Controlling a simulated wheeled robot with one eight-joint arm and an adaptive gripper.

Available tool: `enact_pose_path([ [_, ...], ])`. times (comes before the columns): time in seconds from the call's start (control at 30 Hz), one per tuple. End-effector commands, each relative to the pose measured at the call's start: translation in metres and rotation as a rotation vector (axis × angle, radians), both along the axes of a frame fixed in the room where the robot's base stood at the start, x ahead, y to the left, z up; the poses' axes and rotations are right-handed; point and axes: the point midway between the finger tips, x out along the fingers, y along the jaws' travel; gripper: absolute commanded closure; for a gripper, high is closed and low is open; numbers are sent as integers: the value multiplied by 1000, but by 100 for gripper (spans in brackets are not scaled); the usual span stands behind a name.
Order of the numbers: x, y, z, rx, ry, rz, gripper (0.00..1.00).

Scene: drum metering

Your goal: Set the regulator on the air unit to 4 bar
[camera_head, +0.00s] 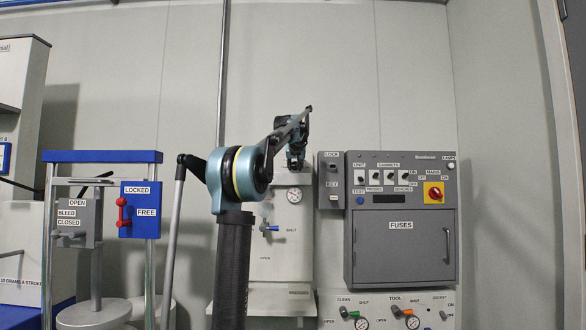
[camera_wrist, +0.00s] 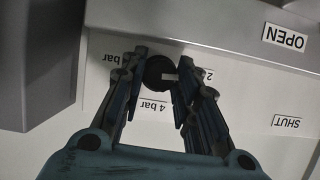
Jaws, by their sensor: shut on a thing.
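The air unit (camera_head: 294,250) is a pale panel on the wall, with a round gauge (camera_head: 293,195) near its top; the gauge reading is too small to tell. In the wrist view the regulator is a dark round knob (camera_wrist: 158,72) with a white pointer mark directed right, toward the partly hidden 2 label (camera_wrist: 207,75). The 4 bar label (camera_wrist: 153,105) shows upside down just below the knob. My gripper (camera_wrist: 160,78) is shut on the knob, one finger on each side. In the head view my gripper (camera_head: 296,158) is at the unit's top and hides the knob.
A blue-handled valve (camera_head: 270,228) sits lower on the air unit, by a SHUT label. A grey fuse cabinet (camera_head: 401,220) stands close on the right. A blue frame with a red lever (camera_head: 122,212) is at left. OPEN (camera_wrist: 285,37) and SHUT labels show in the wrist view.

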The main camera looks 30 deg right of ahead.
Motion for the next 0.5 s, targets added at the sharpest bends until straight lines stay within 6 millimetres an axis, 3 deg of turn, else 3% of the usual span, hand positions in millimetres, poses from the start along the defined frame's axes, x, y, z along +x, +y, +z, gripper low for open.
enact_pose_path([
  [0.43,2,2,-1,57,-33,7,95],
  [0.47,2,2,-1,57,-33,7,69],
  [0.5,2,2,-1,57,-33,7,60],
])
